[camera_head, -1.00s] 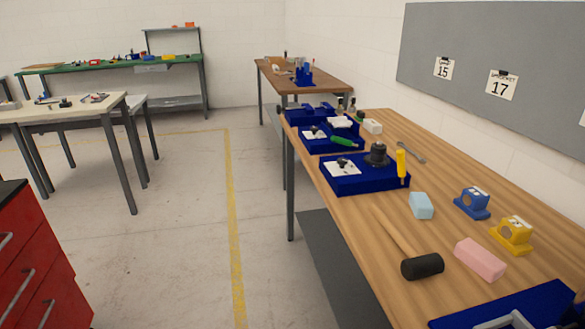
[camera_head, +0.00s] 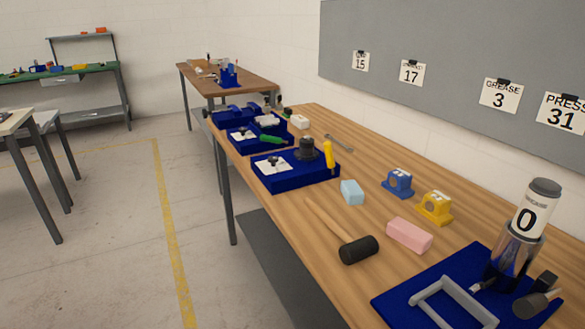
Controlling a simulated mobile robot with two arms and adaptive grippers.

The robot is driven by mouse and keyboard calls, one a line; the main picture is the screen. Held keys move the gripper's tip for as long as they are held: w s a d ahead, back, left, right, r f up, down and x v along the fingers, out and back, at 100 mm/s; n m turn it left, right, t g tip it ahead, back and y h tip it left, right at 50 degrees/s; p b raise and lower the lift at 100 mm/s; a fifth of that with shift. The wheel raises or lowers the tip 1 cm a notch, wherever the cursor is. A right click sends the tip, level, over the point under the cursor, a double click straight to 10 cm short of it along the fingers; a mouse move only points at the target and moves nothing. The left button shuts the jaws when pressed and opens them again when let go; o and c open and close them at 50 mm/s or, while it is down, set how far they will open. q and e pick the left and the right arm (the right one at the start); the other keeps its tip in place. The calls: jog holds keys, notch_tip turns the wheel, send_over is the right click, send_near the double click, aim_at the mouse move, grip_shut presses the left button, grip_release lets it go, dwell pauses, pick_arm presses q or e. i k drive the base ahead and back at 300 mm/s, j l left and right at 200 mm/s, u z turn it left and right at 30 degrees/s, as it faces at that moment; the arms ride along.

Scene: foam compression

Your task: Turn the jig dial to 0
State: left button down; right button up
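A jig-like device stands on a blue base (camera_head: 400,304) at the near right of the bench. It has a shiny metal cylinder (camera_head: 511,256) with a white band (camera_head: 529,216) marked with a large black 0 and a grey cap (camera_head: 545,187) on top. I cannot tell for sure which part is the dial. A grey frame (camera_head: 426,297) lies on the blue base, left of the cylinder. A dark knob-like part (camera_head: 531,305) sits at its lower right. Neither of my grippers shows in the head view.
A black-headed mallet (camera_head: 358,250), a pink block (camera_head: 409,235), a light blue block (camera_head: 352,192), and blue (camera_head: 398,183) and yellow (camera_head: 434,207) fixtures lie on the wooden bench. Blue trays (camera_head: 296,176) stand farther back. Numbered cards hang on the grey board (camera_head: 450,60).

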aim_at(273, 159)
jog(key=i+j+z, duration=0.3)
jog(key=i, duration=0.25)
jog(key=i+j+z, duration=0.3)
jog(key=i+j, duration=0.15)
jog(key=j, duration=0.1)
